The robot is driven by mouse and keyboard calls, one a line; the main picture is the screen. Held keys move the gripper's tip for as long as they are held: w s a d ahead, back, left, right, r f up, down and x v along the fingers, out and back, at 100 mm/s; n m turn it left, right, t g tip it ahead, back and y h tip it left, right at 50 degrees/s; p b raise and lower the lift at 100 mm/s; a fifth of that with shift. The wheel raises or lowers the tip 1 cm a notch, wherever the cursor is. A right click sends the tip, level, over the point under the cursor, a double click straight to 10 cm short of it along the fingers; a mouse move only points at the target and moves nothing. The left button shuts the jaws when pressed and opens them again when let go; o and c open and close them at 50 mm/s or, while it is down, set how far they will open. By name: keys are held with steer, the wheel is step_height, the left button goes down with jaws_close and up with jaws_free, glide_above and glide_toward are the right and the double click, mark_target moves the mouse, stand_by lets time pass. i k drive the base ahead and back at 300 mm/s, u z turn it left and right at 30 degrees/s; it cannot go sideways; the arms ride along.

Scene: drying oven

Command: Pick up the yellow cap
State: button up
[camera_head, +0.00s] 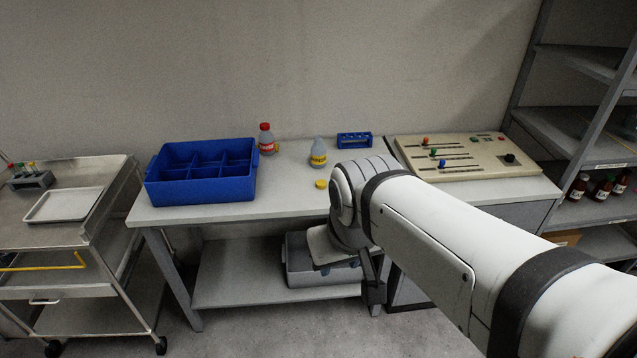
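The yellow cap (321,184) is small and round.
A blue divided bin (201,188) stands on the table's left, beside a red-capped bottle (266,140). A blue tube rack (354,140) and a control panel (460,156) are further right. A grey crate (300,275) sits on the lower shelf. Table left of the cap is clear.

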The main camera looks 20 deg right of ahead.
mark_target(320, 184)
steer(key=u, duration=0.15)
steer(key=k, duration=0.15)
steer(key=z, duration=0.9)
steer(key=i, duration=1.7)
steer(key=z, duration=0.05)
